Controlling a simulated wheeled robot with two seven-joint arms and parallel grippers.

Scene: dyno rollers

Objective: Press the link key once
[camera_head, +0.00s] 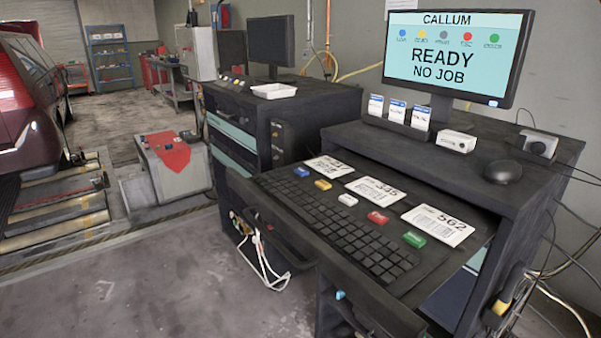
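Five coloured keys stand in a row behind the black keyboard (340,231) on the desk: a blue key (301,172), a yellow key (322,184), a white key (347,200), a red key (377,218) and a green key (414,240). Their lettering is too small to read, so I cannot tell which is the link key. The monitor (451,58) reads "CALLUM", "READY" and "NO JOB". It shows blue, yellow, grey, red and green dots with small, unclear labels. Neither of my grippers is in view.
Numbered white cards lie behind the keys, one reading 562 (438,225). A white box (456,141) and a black mouse (503,172) sit on the raised shelf. Cables hang at the right. Open floor (160,285) lies left of the desk; a red car (28,95) stands beyond.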

